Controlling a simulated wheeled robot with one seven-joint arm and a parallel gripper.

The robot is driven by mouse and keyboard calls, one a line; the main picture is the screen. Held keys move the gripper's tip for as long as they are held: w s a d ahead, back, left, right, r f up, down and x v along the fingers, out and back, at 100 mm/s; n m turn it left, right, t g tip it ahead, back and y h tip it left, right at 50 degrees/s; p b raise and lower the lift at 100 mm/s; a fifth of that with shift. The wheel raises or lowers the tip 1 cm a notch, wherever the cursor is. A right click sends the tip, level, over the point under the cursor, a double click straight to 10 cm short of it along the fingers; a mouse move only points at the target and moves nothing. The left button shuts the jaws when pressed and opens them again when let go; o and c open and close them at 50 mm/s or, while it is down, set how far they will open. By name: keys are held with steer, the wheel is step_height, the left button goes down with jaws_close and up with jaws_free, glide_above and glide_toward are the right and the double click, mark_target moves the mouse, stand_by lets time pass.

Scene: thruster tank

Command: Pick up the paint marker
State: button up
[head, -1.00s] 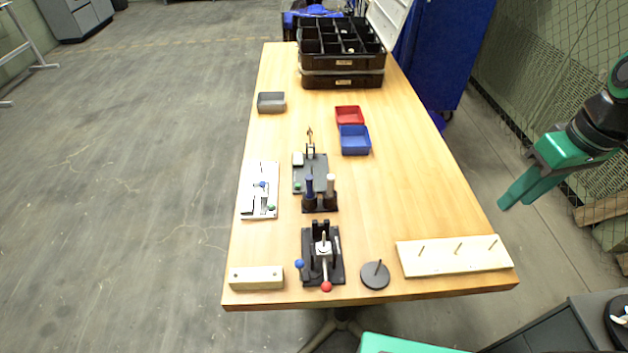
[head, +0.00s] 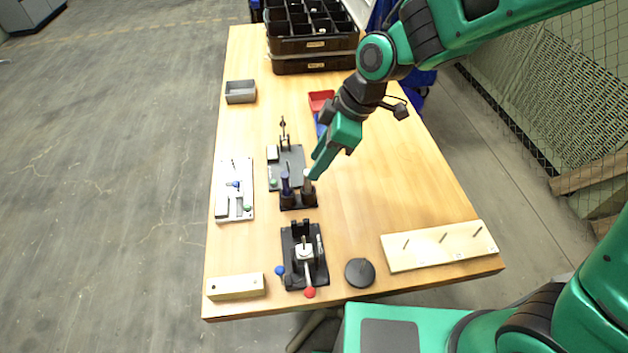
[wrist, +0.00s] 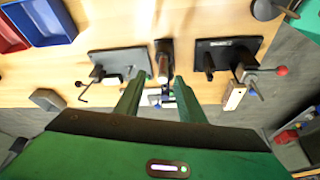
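Two upright items stand in a small black holder (head: 297,201) on the table: a dark blue one (head: 286,184) and a pale-topped one (head: 307,184). One of them may be the paint marker; I cannot tell which. My gripper (head: 315,172) is above and beside the pale-topped item, its fingers pointing down toward it. In the wrist view my gripper (wrist: 158,88) is open, fingers apart. The holder (wrist: 163,47) shows just beyond the gap, with a pale-topped item (wrist: 163,68) roughly in line with it. I see nothing held.
A toggle-clamp fixture (head: 304,257) stands in front of the holder and another plate fixture (head: 285,166) behind it. A black disc (head: 360,272), a pegged wood board (head: 440,247) and a wood block (head: 236,287) lie near the front edge. Table right of the holder is clear.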

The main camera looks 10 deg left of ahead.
mark_target(308, 187)
steer(key=shift+x, duration=2.85)
steer(key=shift+a, duration=0.15)
steer(key=shift+c, duration=0.6)
jaws_close()
